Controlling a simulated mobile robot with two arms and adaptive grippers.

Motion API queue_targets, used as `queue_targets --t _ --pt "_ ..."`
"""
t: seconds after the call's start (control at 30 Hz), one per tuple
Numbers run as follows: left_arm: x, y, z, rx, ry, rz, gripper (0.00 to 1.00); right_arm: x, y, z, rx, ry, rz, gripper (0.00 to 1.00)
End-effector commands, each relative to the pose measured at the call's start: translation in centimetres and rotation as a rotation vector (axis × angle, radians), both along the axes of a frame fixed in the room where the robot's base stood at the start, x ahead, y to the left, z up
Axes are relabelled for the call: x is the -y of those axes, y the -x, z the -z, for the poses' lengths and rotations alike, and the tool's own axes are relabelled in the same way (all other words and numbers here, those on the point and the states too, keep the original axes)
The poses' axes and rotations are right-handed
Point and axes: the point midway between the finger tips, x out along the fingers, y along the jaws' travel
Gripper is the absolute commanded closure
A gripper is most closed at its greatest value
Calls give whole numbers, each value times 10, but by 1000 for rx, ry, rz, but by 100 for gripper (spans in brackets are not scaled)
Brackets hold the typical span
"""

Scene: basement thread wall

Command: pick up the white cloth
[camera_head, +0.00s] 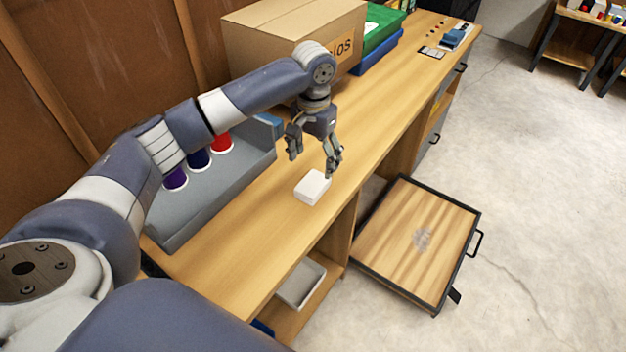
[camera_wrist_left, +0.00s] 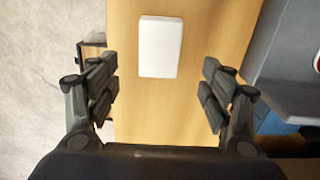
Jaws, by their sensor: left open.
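The white cloth (camera_head: 312,187) looks like a small white block lying flat on the wooden worktop (camera_head: 243,244), close to its front edge. It also shows in the left wrist view (camera_wrist_left: 160,47), at the top middle and beyond the fingertips. My left gripper (camera_head: 314,157) is open and empty above the worktop, just behind the white cloth in the head view. In the left wrist view the fingers (camera_wrist_left: 160,82) stand wide apart, one on each side of the cloth's line. My right gripper is not in view.
A grey rack (camera_head: 210,200) with purple, blue and red spools stands left of the gripper. A cardboard box (camera_head: 262,40) and green and blue bins (camera_head: 378,48) stand farther back. Below, an open wooden drawer or tray (camera_head: 400,240) juts over the floor. The worktop around the cloth is clear.

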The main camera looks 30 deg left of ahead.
Motion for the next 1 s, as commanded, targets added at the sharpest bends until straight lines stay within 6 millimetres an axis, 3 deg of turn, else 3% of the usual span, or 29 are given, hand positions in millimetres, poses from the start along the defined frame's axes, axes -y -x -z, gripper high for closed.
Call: queue_targets --t 0.1,0.23,0.37,0.63,0.93,1.0 --pt "-1 0 19 -2 -1 -1 27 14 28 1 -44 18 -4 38" --pt "0 0 29 1 -1 -1 27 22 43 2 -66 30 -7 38" --pt "-1 2 40 -1 -2 -1 27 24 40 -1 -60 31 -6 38" --pt "0 5 78 -1 -1 -1 27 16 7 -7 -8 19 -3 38" --pt "0 5 83 2 -1 0 27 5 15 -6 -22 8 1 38" --pt "0 5 83 2 -1 0 43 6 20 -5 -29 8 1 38"
